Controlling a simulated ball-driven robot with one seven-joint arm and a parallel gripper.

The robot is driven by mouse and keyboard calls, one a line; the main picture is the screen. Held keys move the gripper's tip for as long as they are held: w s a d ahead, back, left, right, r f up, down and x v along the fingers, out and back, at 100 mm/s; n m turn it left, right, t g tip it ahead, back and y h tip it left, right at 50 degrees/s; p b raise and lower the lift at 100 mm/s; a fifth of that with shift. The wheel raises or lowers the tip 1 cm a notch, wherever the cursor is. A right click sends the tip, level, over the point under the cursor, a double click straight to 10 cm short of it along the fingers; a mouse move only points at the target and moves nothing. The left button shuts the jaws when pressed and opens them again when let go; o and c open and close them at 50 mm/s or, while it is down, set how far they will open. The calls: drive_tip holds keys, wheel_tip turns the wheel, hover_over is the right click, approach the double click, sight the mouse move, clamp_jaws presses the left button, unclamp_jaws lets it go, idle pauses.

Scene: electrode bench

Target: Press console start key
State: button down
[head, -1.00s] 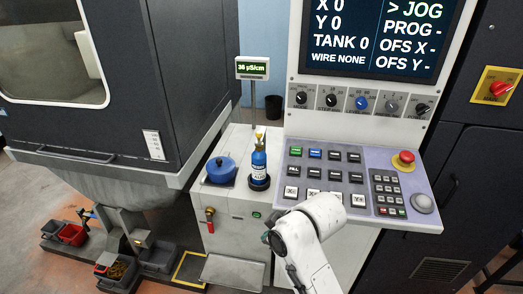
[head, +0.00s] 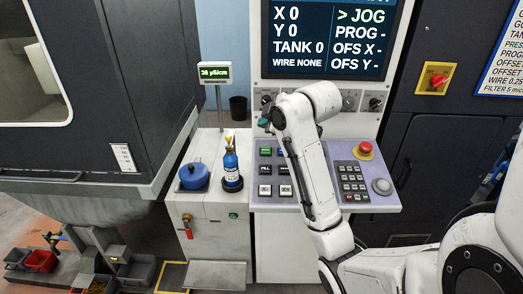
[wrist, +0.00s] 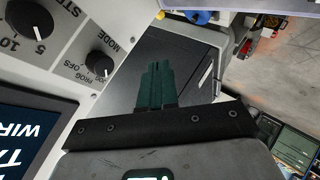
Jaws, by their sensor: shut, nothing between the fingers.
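The console key panel (head: 381,200) is a sloped lilac-grey surface below the screen. The green key's lettering is too small to read. My gripper (head: 264,122) is in front of the knob row, a little above the green key in the picture and apart from it. In the wrist view its dark green fingers (wrist: 157,86) are together and empty. The keys do not show in the wrist view. My forearm hides the middle of the panel.
The screen (head: 328,40) is above. A blue bottle (head: 231,165) and blue pot (head: 194,177) stand to the left. The wrist view shows a MODE knob (wrist: 99,63).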

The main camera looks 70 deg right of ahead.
drive_tip(key=shift+s+d+r, duration=0.15)
drive_tip(key=shift+d+r, duration=0.15)
drive_tip(key=shift+f, duration=0.1)
drive_tip(key=b, duration=0.7)
hover_over(266, 151)
drive_tip(key=s+a, duration=0.1)
drive_tip(key=f, duration=0.7)
drive_tip(key=shift+a+f, duration=0.2)
drive_tip(key=shift+f, duration=0.1)
drive_tip(key=shift+d+f, duration=0.15)
drive_tip(key=shift+f, duration=0.3)
drive_tip(key=shift+f+b, duration=0.1)
drive_tip(key=shift+b, duration=0.2)
idle(0.4)
drive_tip(key=shift+d+f, duration=0.1)
drive_tip(key=shift+f, duration=0.2)
